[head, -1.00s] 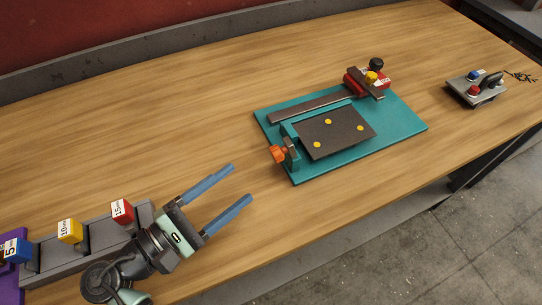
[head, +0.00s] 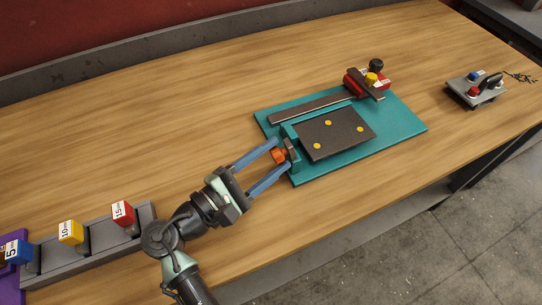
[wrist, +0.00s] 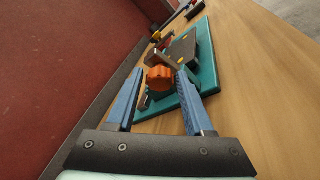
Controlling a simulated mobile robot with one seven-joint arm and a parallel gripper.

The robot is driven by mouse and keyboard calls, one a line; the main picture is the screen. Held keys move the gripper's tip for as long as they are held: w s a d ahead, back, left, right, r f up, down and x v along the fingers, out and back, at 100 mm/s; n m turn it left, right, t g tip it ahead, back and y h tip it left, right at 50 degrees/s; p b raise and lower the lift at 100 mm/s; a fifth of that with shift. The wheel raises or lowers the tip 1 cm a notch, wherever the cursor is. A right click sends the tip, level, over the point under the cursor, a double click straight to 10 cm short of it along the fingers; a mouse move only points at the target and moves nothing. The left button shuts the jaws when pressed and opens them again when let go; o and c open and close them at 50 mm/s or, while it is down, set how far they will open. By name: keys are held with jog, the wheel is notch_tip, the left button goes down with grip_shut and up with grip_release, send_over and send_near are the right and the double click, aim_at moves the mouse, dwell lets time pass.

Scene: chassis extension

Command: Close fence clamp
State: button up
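The teal fixture board (head: 400,128) lies on the table with a dark plate (head: 338,130) bearing yellow dots.
A grey rack (head: 95,245) with blue, yellow and red labelled blocks stands at the lower left. A grey plate with knobs and a handle (head: 476,90) lies at the far right, near small dark pieces (head: 520,77). The wooden table between is clear.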

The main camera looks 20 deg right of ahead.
grip_shut()
jog(key=shift+r+p, duration=0.15)
jog(key=shift+p, duration=0.15)
